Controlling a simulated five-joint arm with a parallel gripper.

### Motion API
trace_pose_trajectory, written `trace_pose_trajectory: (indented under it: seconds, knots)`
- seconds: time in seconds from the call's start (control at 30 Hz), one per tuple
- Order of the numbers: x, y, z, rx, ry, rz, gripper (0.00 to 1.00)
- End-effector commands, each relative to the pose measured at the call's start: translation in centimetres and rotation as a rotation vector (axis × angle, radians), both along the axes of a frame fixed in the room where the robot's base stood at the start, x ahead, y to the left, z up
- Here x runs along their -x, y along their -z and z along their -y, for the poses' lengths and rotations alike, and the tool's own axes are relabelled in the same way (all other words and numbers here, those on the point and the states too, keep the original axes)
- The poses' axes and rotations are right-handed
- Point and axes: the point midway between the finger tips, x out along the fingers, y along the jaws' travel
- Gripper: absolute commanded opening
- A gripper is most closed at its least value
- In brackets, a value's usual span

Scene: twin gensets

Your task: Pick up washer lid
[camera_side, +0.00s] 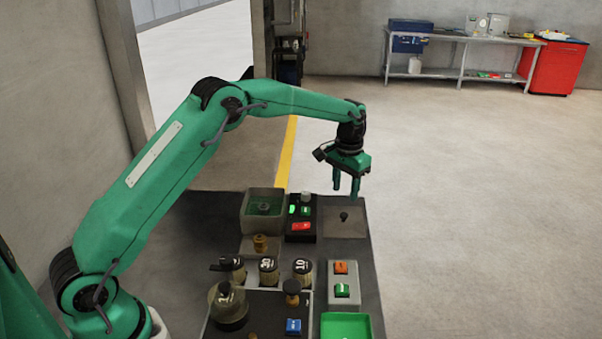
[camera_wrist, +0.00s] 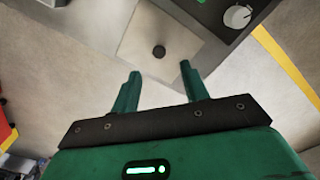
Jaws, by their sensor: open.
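The washer lid appears to be the flat grey square plate (camera_side: 333,229) with a small dark knob (camera_side: 344,216) on top. It lies at the far right of the bench. In the wrist view the lid (camera_wrist: 184,42) lies just beyond my fingertips, its knob (camera_wrist: 159,52) roughly in line with the gap between them. My gripper (camera_side: 345,191) hangs above the lid, pointing down, open and empty; its two fingers also show in the wrist view (camera_wrist: 160,70). The fingers look apart from the knob.
An open grey box (camera_side: 252,221) with green inside stands left of the lid. Between them is a black control panel (camera_side: 293,235) with a knob and lit buttons. Several round weights or jars, a box with orange and green buttons (camera_side: 344,318) and a green tray (camera_side: 345,327) stand nearer.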

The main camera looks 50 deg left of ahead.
Motion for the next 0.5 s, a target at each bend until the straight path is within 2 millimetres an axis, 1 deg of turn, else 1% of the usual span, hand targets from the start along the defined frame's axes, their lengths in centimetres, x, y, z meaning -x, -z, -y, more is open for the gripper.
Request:
trace_pose_trajectory:
  seconds: [0.27, 0.5]
  knots:
    - [-0.1, 0.6, 0.0, 0.000, 0.000, -0.004, 0.45]
    - [-0.1, 2.4, 0.0, 0.000, 0.000, -0.003, 0.45]
